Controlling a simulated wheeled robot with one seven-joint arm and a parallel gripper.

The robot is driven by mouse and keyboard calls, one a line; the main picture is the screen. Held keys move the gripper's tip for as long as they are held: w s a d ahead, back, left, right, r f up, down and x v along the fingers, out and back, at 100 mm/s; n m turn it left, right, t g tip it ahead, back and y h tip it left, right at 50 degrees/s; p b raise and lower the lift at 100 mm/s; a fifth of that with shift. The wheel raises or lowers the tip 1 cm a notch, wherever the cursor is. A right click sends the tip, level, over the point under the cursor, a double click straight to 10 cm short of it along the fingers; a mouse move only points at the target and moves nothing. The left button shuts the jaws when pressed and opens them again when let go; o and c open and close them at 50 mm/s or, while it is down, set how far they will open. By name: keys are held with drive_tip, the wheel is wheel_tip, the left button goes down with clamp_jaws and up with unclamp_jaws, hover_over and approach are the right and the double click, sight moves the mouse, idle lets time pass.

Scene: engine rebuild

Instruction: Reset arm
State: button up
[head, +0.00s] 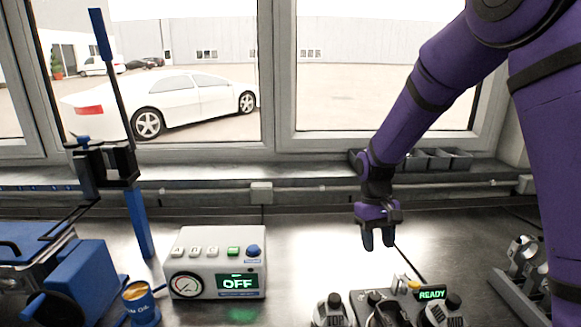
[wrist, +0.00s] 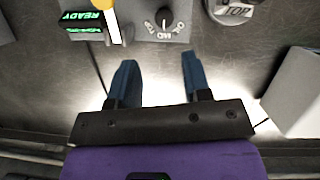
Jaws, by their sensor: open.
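My gripper (head: 378,238) hangs at the end of my purple arm, above the dark bench in the middle right of the head view. Its blue fingers point down. In the wrist view the two fingers (wrist: 157,80) stand apart with nothing between them, so it is open and empty. It is behind a grey device with a green READY display (head: 432,294), apart from it. That display also shows in the wrist view (wrist: 82,18).
A grey tester with a gauge and an OFF display (head: 237,282) stands left of my gripper. A blue press (head: 137,215) and an oil can (head: 140,303) are farther left. Bins (head: 445,159) line the sill.

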drive_tip(key=s+d+r+m+t+y, duration=0.1)
drive_tip(key=s+d+r+t, duration=0.1)
drive_tip(key=s+r, duration=0.45)
drive_tip(key=s+d+r+t, duration=0.2)
drive_tip(key=s+r+t, duration=0.15)
drive_tip(key=r, duration=0.65)
drive_tip(key=s+d+r+t, duration=0.1)
drive_tip(key=s+r+t, duration=0.1)
drive_tip(key=s, duration=0.5)
drive_tip(key=s+d+r+m+t, duration=0.1)
drive_tip(key=s+r, duration=0.3)
drive_tip(key=s, duration=0.4)
drive_tip(key=shift+s+d+t, duration=0.25)
drive_tip(key=shift+d+t, duration=0.1)
drive_tip(key=shift+d, duration=0.15)
